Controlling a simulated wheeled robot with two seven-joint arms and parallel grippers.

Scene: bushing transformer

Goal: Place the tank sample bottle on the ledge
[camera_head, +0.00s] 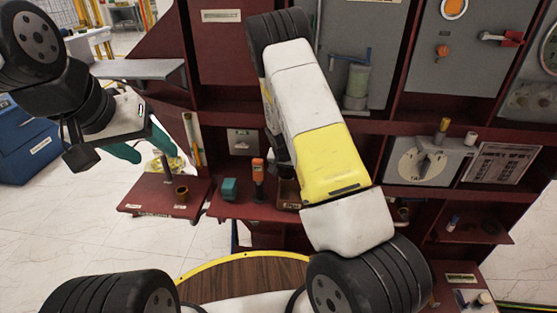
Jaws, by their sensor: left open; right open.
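My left gripper (143,149) is at the left, above a dark red ledge (135,197). Its two teal fingers are apart, and nothing shows held between them. I cannot clearly identify the tank sample bottle. A cylindrical grey-green container (356,84) stands against the grey panel at upper centre, right of my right arm.
A grey shelf (136,69) juts out at upper left. A teal block (230,188) and an orange-topped item (258,178) stand on the centre ledge. A dial box (427,160) is at right. White floor is open at lower left.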

